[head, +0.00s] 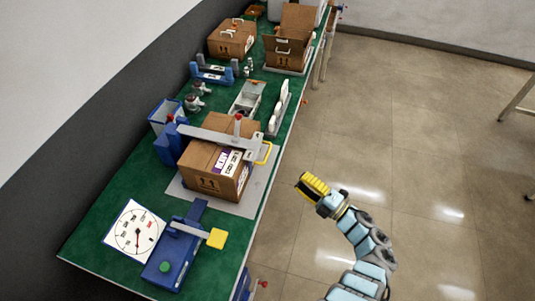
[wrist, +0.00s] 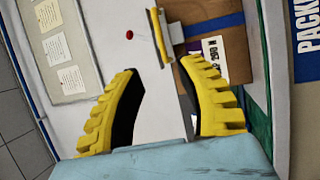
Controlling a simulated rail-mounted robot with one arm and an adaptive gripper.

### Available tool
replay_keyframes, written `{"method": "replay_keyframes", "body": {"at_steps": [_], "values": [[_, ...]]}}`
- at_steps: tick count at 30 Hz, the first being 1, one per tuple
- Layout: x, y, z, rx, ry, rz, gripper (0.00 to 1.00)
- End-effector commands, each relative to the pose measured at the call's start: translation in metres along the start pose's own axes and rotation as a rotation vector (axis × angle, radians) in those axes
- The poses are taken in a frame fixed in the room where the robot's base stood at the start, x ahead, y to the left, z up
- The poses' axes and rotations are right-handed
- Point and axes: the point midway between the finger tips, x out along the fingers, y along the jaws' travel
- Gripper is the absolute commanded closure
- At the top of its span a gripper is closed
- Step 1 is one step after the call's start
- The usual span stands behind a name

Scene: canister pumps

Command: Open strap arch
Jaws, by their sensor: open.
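The strap arch (head: 217,137) is a grey bar lying across the top of a closed cardboard box (head: 213,172), with a blue post at its left end. Its yellow handle (head: 264,153) hangs at the right end, over the bench edge. In the wrist view the handle (wrist: 160,36) stands ahead of the fingertips, near the middle, with the box (wrist: 215,45) behind it to the right. My gripper (head: 312,186) is out over the floor, to the right of the bench and apart from the handle. In the wrist view its yellow fingers (wrist: 160,68) are spread and empty.
The green bench (head: 105,230) carries a blue device with a yellow pad (head: 216,238), a dial board (head: 135,231) and an open carton (head: 290,40) farther back. A grey plate (head: 247,203) lies under the box. The floor right of the bench is clear around my gripper.

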Motion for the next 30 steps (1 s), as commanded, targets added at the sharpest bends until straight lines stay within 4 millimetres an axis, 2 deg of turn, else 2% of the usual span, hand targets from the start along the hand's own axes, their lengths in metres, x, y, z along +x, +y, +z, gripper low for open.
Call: {"method": "replay_keyframes", "body": {"at_steps": [3, 21, 30], "values": [[0.024, 0.003, -0.001, 0.001, 0.005, 0.003, 0.62], [0.125, 0.002, 0.0, -0.001, 0.002, 0.004, 0.62], [0.146, 0.0, 0.0, 0.001, 0.0, 0.002, 0.62]]}}
